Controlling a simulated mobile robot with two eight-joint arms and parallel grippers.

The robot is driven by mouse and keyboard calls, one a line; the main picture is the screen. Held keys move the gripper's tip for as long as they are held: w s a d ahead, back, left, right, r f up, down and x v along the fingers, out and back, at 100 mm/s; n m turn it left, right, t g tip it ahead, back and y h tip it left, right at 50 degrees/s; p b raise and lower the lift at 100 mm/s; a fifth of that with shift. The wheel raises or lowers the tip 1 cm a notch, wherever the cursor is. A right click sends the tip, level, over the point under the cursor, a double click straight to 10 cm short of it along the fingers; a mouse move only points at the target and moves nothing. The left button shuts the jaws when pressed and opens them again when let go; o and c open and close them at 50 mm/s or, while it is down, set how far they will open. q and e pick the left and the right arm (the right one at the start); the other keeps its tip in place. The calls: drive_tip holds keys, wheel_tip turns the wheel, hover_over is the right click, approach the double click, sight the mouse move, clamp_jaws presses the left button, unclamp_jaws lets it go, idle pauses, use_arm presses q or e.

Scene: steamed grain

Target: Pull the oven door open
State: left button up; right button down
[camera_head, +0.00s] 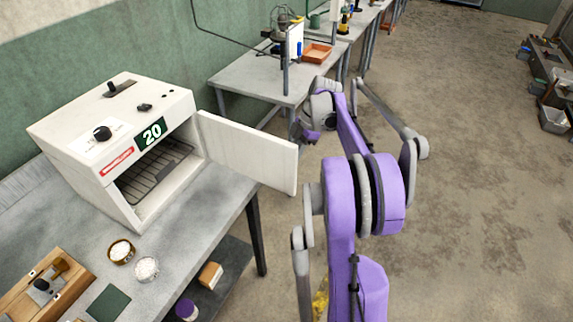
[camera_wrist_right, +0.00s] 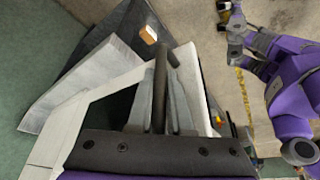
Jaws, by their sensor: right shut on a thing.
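The white oven (camera_head: 115,150) stands on the table at the left, with a green display reading 20. Its door (camera_head: 250,152) stands wide open, swung out to the right, and the chamber with a dark rack (camera_head: 155,172) shows. In the right wrist view the door (camera_wrist_right: 190,75) is seen nearly edge-on, with a dark bar handle (camera_wrist_right: 160,70). My right gripper (camera_wrist_right: 162,105) is shut on the handle, a grey finger on each side. In the head view its fingers are hidden behind the door. My left gripper is not in view.
On the table in front of the oven are two small bowls of white grains (camera_head: 121,252) (camera_head: 146,269), a wooden box (camera_head: 45,290) and a dark green square (camera_head: 108,303). A second table (camera_head: 245,78) stands behind the open door. The floor at the right is mostly clear.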

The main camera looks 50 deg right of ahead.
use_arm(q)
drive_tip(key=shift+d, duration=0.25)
use_arm(e)
drive_tip(key=shift+w+d, duration=0.1)
drive_tip(key=shift+d, duration=0.7)
drive_tip(key=c, duration=0.8)
unclamp_jaws()
drive_tip(key=shift+c, duration=0.2)
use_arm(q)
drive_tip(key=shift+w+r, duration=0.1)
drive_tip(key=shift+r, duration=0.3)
use_arm(e)
drive_tip(key=v, duration=1)
drive_tip(key=shift+r, duration=0.4)
